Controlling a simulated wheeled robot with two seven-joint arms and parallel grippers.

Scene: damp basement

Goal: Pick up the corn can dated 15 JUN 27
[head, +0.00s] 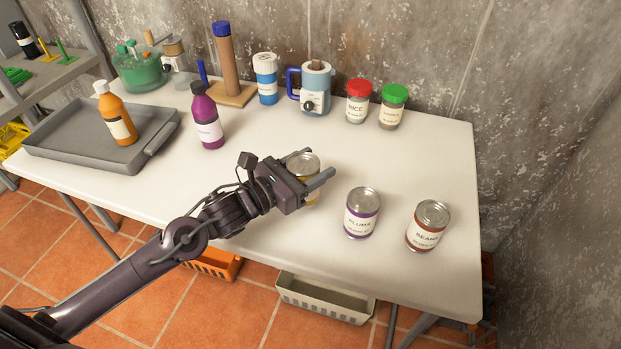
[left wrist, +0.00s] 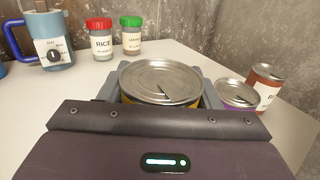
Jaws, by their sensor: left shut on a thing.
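A can with a yellow label (head: 312,190) stands on the white table (head: 400,150), partly hidden behind my left gripper (head: 318,170). Its silver lid (left wrist: 160,80) fills the middle of the left wrist view, between the two grey fingers. My left gripper is shut on this can. The can's name and date do not show in either view. A plum can (head: 361,214) with a purple label and a beans can (head: 428,227) with a red-brown label stand to its right; their dates are too small to read. My right gripper is not in view.
A rice jar (head: 358,103) and a green-lidded jar (head: 393,108) stand near the wall, beside a blue appliance (head: 314,90). A purple bottle (head: 207,118) and a grey tray (head: 70,150) with an orange bottle (head: 117,118) are at left.

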